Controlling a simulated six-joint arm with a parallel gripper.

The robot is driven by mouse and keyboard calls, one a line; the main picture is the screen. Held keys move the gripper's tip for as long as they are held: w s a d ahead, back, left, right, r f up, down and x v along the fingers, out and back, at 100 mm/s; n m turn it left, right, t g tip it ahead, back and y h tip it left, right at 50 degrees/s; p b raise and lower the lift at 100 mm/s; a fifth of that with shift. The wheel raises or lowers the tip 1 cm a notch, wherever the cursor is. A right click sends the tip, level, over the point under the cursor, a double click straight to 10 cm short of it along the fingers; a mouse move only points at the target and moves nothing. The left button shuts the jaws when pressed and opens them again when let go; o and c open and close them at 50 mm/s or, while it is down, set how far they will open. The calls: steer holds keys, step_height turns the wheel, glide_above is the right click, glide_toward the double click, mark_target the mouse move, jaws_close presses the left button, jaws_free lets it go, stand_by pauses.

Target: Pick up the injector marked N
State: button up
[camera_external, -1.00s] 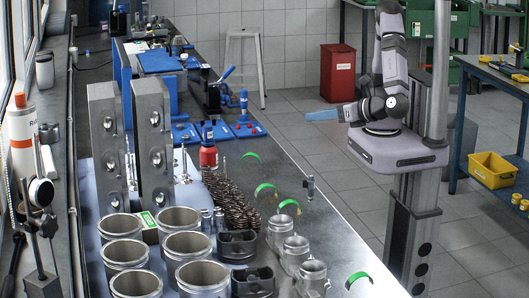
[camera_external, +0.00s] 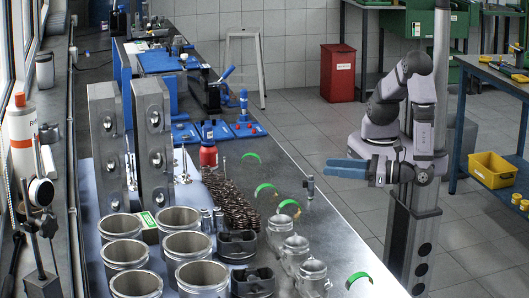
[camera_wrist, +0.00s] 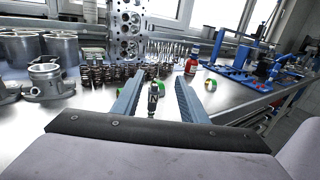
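A small metal injector (camera_external: 309,188) stands upright near the right edge of the bench. In the wrist view the injector (camera_wrist: 154,97) appears between my two blue fingers, a little left of centre. In the wrist view my gripper (camera_wrist: 158,80) is open, with a wide gap between the fingers and nothing held. From these views I cannot tell exactly how far the fingertips are from the injector.
Green curved shells (camera_external: 265,189) lie around the injector. Dark springs (camera_external: 230,200), piston-like metal parts (camera_external: 290,252) and cylinder liners (camera_external: 180,222) crowd the bench to the left. A red bottle (camera_external: 208,154) stands farther back.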

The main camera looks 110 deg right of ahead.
glide_toward(310, 188)
steer(key=w+d, duration=0.2)
steer(key=d, duration=0.1)
steer(key=shift+w+d+p, duration=0.4)
steer(key=shift+w+p, duration=0.05)
steer(key=shift+w, duration=0.1)
steer(key=shift+w+f, duration=0.15)
steer(key=shift+w, duration=0.1)
steer(key=shift+w+d+p, duration=0.25)
steer(key=shift+w+p, duration=0.05)
steer(key=shift+p, duration=0.05)
steer(key=w, duration=0.1)
steer(key=w+p, duration=0.1)
steer(key=w+d, duration=0.1)
steer(key=shift+r+p, duration=0.35)
steer(key=shift+w+d+f, duration=0.15)
steer(key=shift+w+d, duration=0.25)
steer(key=shift+w, duration=0.2)
jaws_close()
